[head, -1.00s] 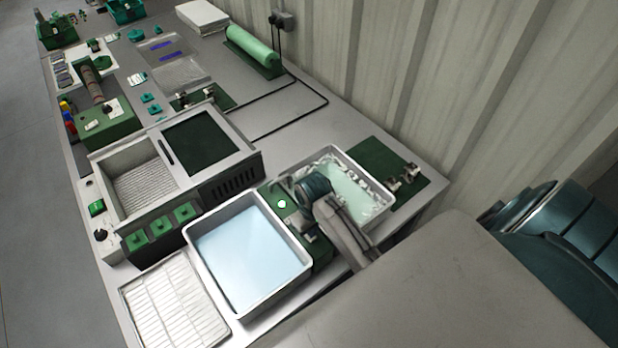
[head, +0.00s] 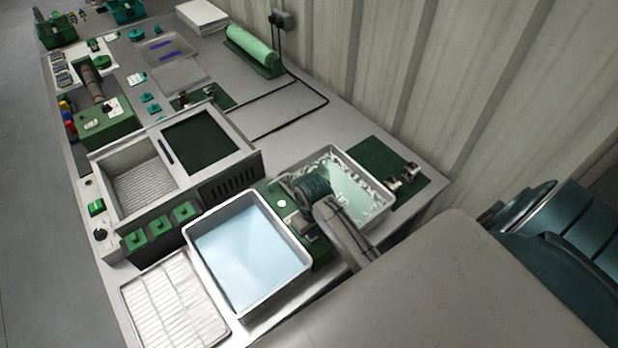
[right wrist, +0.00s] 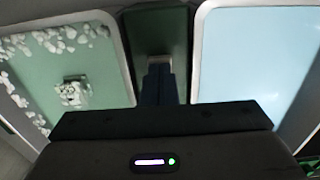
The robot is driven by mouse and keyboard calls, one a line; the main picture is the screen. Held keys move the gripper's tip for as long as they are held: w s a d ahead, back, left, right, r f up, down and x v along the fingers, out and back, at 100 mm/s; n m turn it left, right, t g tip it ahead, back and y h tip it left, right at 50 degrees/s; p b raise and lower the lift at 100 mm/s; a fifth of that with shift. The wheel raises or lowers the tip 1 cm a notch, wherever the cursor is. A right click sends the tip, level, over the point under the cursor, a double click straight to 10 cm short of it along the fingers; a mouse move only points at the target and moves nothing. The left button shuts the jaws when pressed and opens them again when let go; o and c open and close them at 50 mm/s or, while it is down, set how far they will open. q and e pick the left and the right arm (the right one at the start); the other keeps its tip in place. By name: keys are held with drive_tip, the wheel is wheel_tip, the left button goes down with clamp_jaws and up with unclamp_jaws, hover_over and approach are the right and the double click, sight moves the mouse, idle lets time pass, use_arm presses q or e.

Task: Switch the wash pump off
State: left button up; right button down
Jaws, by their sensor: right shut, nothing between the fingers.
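A green housing (head: 318,250) stands between a pale blue bath and a green bath, with a round glowing light (head: 282,203) on top. It appears to be the wash pump, but no label is readable. My right gripper (head: 300,226) is over this housing, pointing down. In the right wrist view its closed dark fingers (right wrist: 159,84) lie in front of the green housing (right wrist: 155,28), with a small grey part just beyond their tips. Contact cannot be told. Any switch there is mostly hidden by the gripper. My left gripper is not in view.
The pale blue bath (head: 300,236) is left of my gripper; the green bath (head: 384,206), with white bits, is right. A wire rack (head: 128,292) lies at the front. A panel with a green switch (head: 96,207) and black knob is farther left. A corrugated wall (head: 470,90) bounds the right.

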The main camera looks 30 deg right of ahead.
drive_tip(key=shift+f, duration=0.4)
drive_tip(key=shift+r, duration=0.1)
drive_tip(key=shift+r+p, duration=0.6)
drive_tip(key=shift+r, duration=2.8)
